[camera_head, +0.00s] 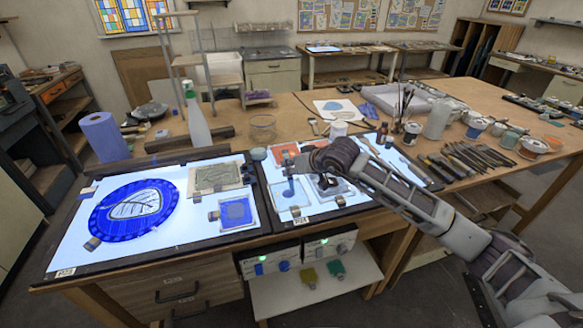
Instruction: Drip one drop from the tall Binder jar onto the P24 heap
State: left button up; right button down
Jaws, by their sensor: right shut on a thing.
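My right arm comes in from the lower right, and its gripper (322,175) is over the right-hand light panel (350,208). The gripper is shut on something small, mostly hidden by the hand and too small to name. A label reading about P24 (301,222) is on this panel's front edge. A dark patch (329,187) on a pale tile lies just under the gripper; I cannot tell whether it is the heap. A small brown bottle (383,133) and a white jar (338,130) stand behind the panel. No Binder label is readable. My left gripper is out of view.
The left light panel (70,245) bears a round blue glass piece (134,207) with a leaf design. A blue roll (104,137) and pale bottle (195,118) stand behind it. Brushes and tools (478,150) crowd the right. The left panel's front middle is clear.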

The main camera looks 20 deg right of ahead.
jog(key=shift+r, duration=1.05)
jog(key=shift+r+p, duration=0.65)
jog(key=shift+r, duration=1.35)
